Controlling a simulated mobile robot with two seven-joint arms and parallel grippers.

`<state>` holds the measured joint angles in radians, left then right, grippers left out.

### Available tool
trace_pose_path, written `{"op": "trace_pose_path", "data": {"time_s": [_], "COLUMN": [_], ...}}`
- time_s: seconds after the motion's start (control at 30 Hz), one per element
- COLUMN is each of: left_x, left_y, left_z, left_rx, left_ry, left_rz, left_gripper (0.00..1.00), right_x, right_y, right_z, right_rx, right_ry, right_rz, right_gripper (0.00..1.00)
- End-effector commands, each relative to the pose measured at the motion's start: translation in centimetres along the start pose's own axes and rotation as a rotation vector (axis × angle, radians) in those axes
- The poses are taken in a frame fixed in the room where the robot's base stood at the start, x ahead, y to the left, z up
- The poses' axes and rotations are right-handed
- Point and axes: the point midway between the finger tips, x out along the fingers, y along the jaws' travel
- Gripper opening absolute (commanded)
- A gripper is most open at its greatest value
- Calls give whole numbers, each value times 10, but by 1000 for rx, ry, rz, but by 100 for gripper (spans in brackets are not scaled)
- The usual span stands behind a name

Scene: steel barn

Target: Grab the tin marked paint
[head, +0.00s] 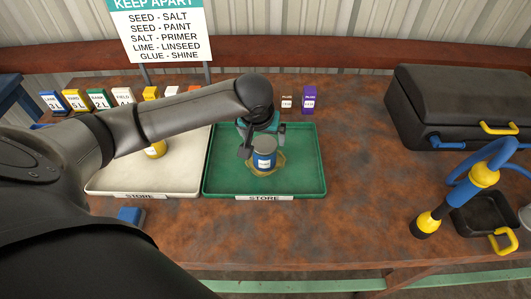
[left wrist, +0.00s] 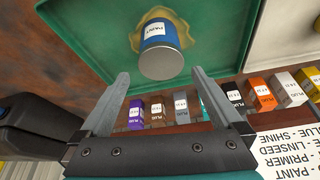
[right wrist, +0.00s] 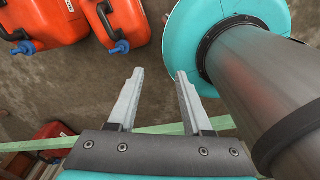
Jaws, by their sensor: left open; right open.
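The tin marked paint (head: 264,154) is blue with a grey top and a white label. It stands in the green tray (head: 220,178) on a yellowish stain. In the left wrist view the tin (left wrist: 160,58) shows its label reading PAINT, beyond the fingertips. My left gripper (head: 262,146) is over the green tray, close to the tin. In the left wrist view the left gripper (left wrist: 158,88) is open, with nothing between its fingers. My right gripper (right wrist: 160,80) is open and empty, over the floor away from the tin.
A white tray (head: 110,182) with a yellow tin (head: 155,149) is left of the green tray. A sign (head: 160,32) stands behind. A black case (head: 450,105) and a blue-yellow hose tool (head: 483,175) are at right. Red cans (right wrist: 55,22) lie below my right gripper.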

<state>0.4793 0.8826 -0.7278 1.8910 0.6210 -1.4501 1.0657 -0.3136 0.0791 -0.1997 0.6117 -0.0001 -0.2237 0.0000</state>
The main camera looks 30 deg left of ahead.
Motion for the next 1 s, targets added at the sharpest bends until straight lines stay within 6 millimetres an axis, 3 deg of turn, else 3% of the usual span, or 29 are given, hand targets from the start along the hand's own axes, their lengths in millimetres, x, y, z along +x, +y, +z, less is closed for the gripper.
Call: {"op": "trace_pose_path", "data": {"time_s": [0.1,0.4,0.7,1.0], "left_x": [23,46,85,96], "left_y": [0,0,-2,-2], "left_z": [1,0,5,5], "left_rx": [-1,1,0,2], "left_ry": [-1,2,1,2], "left_rz": [-1,1,1,1], "left_gripper": [100,100,100,100], "right_x": [6,10,20,22], "right_y": [0,3,3,3], "right_z": [0,-20,-18,-14], "right_rx": [0,0,0,-1], "right_ry": [1,35,34,28], "right_rz": [0,4,4,4], "right_gripper": [50,50,50,50]}}
